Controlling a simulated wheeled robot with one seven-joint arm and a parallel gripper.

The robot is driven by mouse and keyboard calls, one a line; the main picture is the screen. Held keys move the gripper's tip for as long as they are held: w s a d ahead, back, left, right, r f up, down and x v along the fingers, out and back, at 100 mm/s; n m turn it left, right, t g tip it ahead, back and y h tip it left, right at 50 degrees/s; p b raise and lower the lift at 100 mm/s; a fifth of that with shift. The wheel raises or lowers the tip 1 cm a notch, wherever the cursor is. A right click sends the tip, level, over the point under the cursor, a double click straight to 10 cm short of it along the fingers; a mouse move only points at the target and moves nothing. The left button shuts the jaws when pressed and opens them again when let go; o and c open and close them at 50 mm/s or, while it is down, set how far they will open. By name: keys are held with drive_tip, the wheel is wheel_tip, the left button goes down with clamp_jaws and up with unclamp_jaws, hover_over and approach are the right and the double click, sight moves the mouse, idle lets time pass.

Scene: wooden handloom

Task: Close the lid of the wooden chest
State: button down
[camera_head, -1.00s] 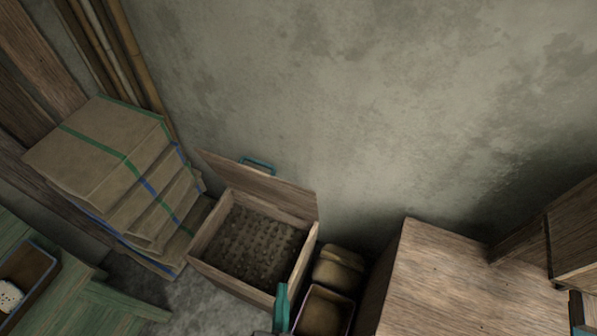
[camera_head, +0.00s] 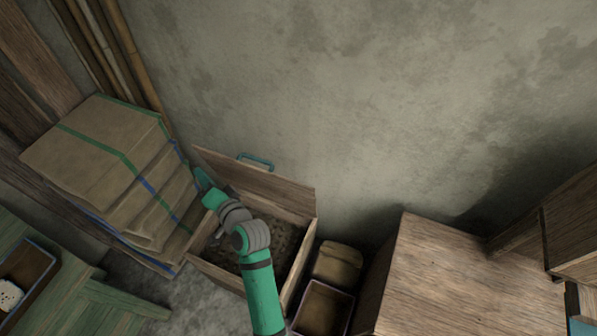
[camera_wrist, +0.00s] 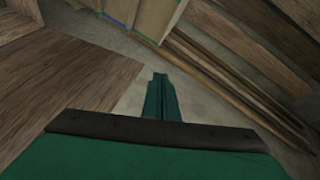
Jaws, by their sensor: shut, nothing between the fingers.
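The wooden chest (camera_head: 218,272) stands on the floor by the wall. Its lid (camera_head: 262,190) is raised, tilted back toward the wall, with a blue handle (camera_head: 256,161) at its upper edge. My gripper (camera_head: 200,179) is shut and empty, at the left end of the lid and beside the stacked sacks. I cannot tell whether it touches the lid. My arm crosses over the chest and hides part of the inside. In the wrist view, the shut fingers (camera_wrist: 158,96) point past a broad wooden panel (camera_wrist: 75,85), which seems to be the lid.
Stacked sacks (camera_head: 95,140) with green and blue stripes stand close left of the chest. Bamboo poles (camera_head: 105,50) lean behind them. Right of the chest are a tan bundle (camera_head: 338,262), an open box (camera_head: 323,310) and a wooden cabinet (camera_head: 450,275). The wall above is bare.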

drive_tip(key=w+a+r+n+g+y, duration=0.1)
drive_tip(key=w+a+r+n+g, duration=0.2)
drive_tip(key=w+r+g, duration=0.1)
drive_tip(key=w+d+g+h, duration=0.1)
drive_tip(key=d+g+h, duration=0.1)
drive_tip(key=d, duration=0.3)
drive_tip(key=w+d+g+h, duration=0.1)
drive_tip(key=d+g+h, duration=0.1)
drive_tip(key=d, duration=0.3)
drive_tip(key=w+d+g+h, duration=0.2)
drive_tip(key=d, duration=0.3)
drive_tip(key=shift+f+g+h, duration=0.25)
drive_tip(key=shift+g+h, duration=0.05)
drive_tip(key=shift+h, duration=0.1)
drive_tip(key=d+r+m+g+h, duration=0.1)
drive_tip(key=d+r+h, duration=0.15)
drive_tip(key=d, duration=0.55)
drive_tip(key=d+r+m+g+h, duration=0.1)
drive_tip(key=d+r+h, duration=0.15)
drive_tip(key=d, duration=0.65)
drive_tip(key=shift+s+a+f, duration=0.4)
drive_tip(key=shift+s+f, duration=0.3)
drive_tip(key=shift+f, duration=1.2)
drive_tip(key=shift+s+a+f, duration=0.35)
drive_tip(key=shift+s+f, duration=0.4)
drive_tip(key=shift+f, duration=1.2)
drive_tip(key=shift+s+a+f, duration=0.4)
drive_tip(key=shift+s+f, duration=0.3)
drive_tip(key=shift+f, duration=1.2)
drive_tip(key=shift+d, duration=0.1)
